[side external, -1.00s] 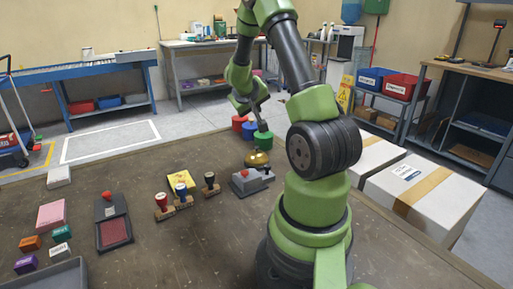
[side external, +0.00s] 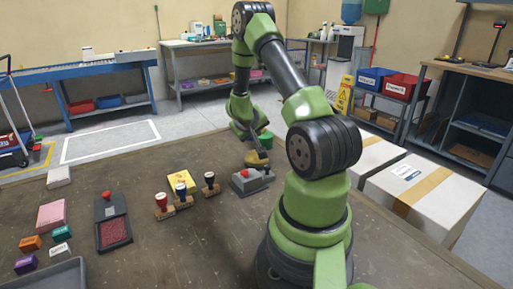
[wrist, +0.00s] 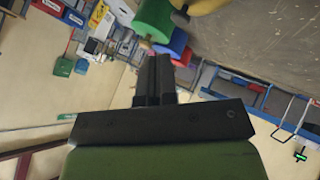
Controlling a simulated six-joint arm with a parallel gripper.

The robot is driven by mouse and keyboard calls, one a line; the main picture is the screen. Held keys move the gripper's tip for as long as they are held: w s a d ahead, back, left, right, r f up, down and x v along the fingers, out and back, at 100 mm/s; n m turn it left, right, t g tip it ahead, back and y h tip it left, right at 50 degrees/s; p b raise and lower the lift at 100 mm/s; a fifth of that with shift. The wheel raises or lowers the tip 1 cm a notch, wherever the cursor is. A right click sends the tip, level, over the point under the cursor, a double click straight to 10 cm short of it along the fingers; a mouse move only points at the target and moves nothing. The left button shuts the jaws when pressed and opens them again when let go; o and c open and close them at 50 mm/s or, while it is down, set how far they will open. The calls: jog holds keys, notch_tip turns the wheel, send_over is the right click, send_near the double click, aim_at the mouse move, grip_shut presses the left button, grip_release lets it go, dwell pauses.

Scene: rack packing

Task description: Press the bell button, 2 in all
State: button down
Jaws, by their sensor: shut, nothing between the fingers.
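The bell is a brass-yellow dome (side external: 257,160) on the table, just behind a grey box with a red knob. It also shows cut off at the top edge of the wrist view (wrist: 207,5), with a small grey button (wrist: 180,18) beside it. My gripper (side external: 260,150) is shut and empty, its dark fingers reaching down to the top of the bell in the side view. Its fingers also show in the wrist view (wrist: 155,62), below and left of the button. I cannot tell whether they touch the button.
A green cylinder (side external: 265,139) stands close behind the bell; it shows in the wrist view (wrist: 153,20) with blue and red ones. The grey box (side external: 248,183) is just in front.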

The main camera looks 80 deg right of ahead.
aim_at(255, 147)
jog(key=shift+f, duration=0.65)
dwell(1.6)
jog(key=shift+f, duration=0.4)
jog(key=shift+f, duration=0.45)
dwell(0.6)
jog(key=shift+r, duration=0.85)
jog(key=shift+r, duration=0.1)
jog(key=shift+r, duration=2.4)
